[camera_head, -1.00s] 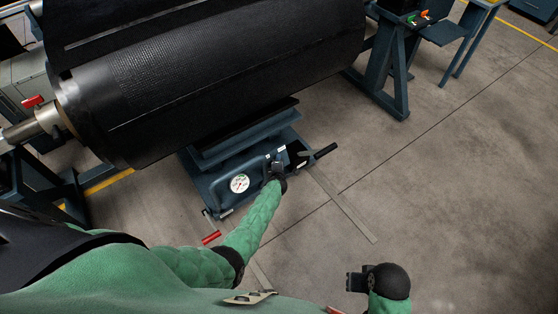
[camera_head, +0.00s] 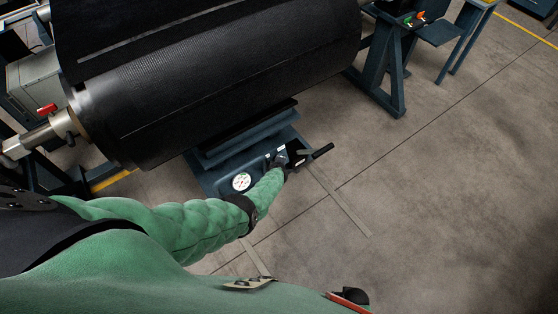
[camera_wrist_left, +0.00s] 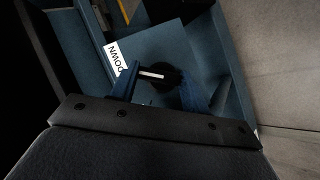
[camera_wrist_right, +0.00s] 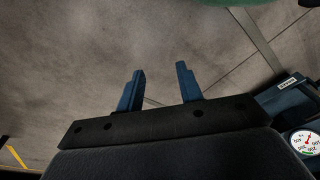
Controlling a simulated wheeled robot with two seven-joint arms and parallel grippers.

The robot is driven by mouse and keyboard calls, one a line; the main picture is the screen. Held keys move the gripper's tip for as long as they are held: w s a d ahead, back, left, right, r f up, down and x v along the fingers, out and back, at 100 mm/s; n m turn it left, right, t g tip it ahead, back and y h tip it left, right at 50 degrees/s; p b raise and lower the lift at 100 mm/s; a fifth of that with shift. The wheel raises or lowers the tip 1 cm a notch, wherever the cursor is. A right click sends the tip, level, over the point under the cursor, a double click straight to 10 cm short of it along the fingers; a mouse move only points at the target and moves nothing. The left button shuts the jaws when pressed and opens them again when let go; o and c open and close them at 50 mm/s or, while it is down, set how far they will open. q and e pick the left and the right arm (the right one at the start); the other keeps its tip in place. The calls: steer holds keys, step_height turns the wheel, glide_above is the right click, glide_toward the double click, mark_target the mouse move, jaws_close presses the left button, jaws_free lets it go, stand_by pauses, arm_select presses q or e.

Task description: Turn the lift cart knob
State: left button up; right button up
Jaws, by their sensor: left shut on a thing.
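The blue lift cart (camera_head: 211,181) stands on the floor under the big black roll, with a round white gauge (camera_head: 241,181) on its panel. In the left wrist view the round black knob (camera_wrist_left: 163,74) with a white bar mark sits on the blue panel beside a "DOWN" label (camera_wrist_left: 116,60). My left gripper (camera_wrist_left: 159,85) is shut on the knob, a finger on each side of it. In the head view my left gripper (camera_head: 280,163) is at the cart's panel, largely hiding the knob. My right gripper (camera_wrist_right: 160,72) is open and empty above the floor.
The large black roll (camera_head: 230,80) hangs just above the cart. A black handle (camera_head: 322,151) sticks out at the cart's right end. A blue stand (camera_head: 385,70) is at the back right. The floor (camera_head: 440,190) on the right is clear.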

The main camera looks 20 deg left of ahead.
arm_select(q)
steer(key=shift+w+a+r+m+p, duration=0.15)
steer(key=shift+w+r+m+p, duration=0.2)
steer(key=shift+m+p, duration=0.05)
steer(key=shift+f+m+g, duration=0.1)
steer(key=shift+m+g, duration=0.3)
steer(key=shift+g, duration=0.1)
arm_select(e)
steer(key=f, duration=0.2)
steer(key=d+f, duration=0.1)
steer(key=shift+s, duration=0.35)
steer(key=shift+f, duration=0.15)
arm_select(q)
steer(key=o, duration=0.9)
steer(key=shift+d, duration=0.2)
steer(key=shift+o, duration=0.2)
steer(key=shift+s, duration=0.15)
steer(key=shift+f, duration=0.1)
steer(key=shift+s+d+p, duration=0.1)
steer(key=shift+s+p, duration=0.05)
steer(key=shift+p, duration=0.15)
